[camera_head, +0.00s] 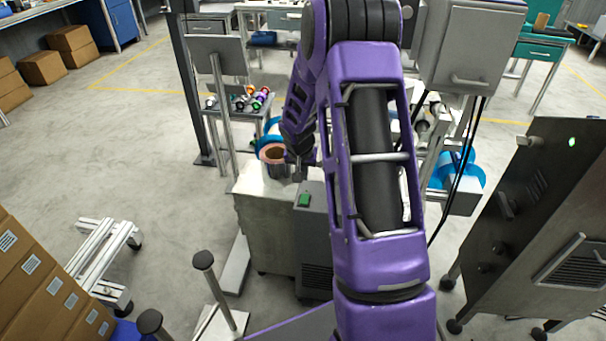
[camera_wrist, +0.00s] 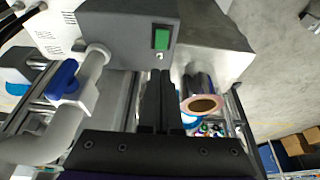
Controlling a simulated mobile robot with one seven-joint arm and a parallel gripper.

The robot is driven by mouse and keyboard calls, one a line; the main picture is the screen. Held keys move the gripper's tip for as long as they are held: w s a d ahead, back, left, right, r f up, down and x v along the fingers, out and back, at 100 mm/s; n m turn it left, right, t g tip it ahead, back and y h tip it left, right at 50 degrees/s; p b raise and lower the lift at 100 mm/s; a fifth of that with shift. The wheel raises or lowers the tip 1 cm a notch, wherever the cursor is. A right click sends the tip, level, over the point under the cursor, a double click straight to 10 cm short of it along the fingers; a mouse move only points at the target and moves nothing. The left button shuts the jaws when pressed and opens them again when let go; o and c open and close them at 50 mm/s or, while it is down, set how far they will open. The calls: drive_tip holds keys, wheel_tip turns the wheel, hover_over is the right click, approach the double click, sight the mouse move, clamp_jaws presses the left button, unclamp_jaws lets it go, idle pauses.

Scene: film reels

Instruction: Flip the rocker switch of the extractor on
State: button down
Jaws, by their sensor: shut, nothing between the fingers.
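The extractor is a dark grey box (camera_head: 312,240), partly hidden behind my arm; its face also shows in the wrist view (camera_wrist: 115,25). Its green rocker switch (camera_head: 304,199) is on the upper part and shows in the wrist view (camera_wrist: 161,39) as a green rectangle in a dark frame. A small pale round spot sits beside it. I cannot tell which way the rocker is tilted. My gripper (camera_wrist: 160,74) is shut and empty, its black fingertips just below the switch in the wrist view, seemingly apart from it. In the head view my gripper (camera_head: 299,172) is just beyond the switch.
A metal cabinet (camera_head: 252,215) stands beside the extractor. A copper-coloured roll (camera_wrist: 203,104) lies close to my fingers on the right. A pipe with a blue valve handle (camera_wrist: 62,80) is on the left. A large grey machine (camera_head: 530,210) stands at the right.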

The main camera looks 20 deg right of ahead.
sight(305, 195)
drive_tip(key=x, duration=0.6)
drive_tip(key=b+x, duration=0.1)
drive_tip(key=x, duration=0.3)
drive_tip(key=shift+s+a+f, duration=0.15)
drive_tip(key=shift+s+f, duration=0.1)
drive_tip(key=shift+r+p, duration=0.15)
drive_tip(key=shift+p, duration=0.6)
drive_tip(key=shift+w+f, duration=0.15)
drive_tip(key=shift+f, duration=0.25)
drive_tip(key=shift+s+a+r+b, duration=0.1)
drive_tip(key=shift+s+a+b, duration=0.3)
drive_tip(key=shift+s, duration=0.3)
drive_tip(key=shift+r+p, duration=0.3)
drive_tip(key=shift+r, duration=0.2)
drive_tip(key=p+v, duration=0.2)
drive_tip(key=v, duration=1.1)
drive_tip(key=shift+d, duration=0.15)
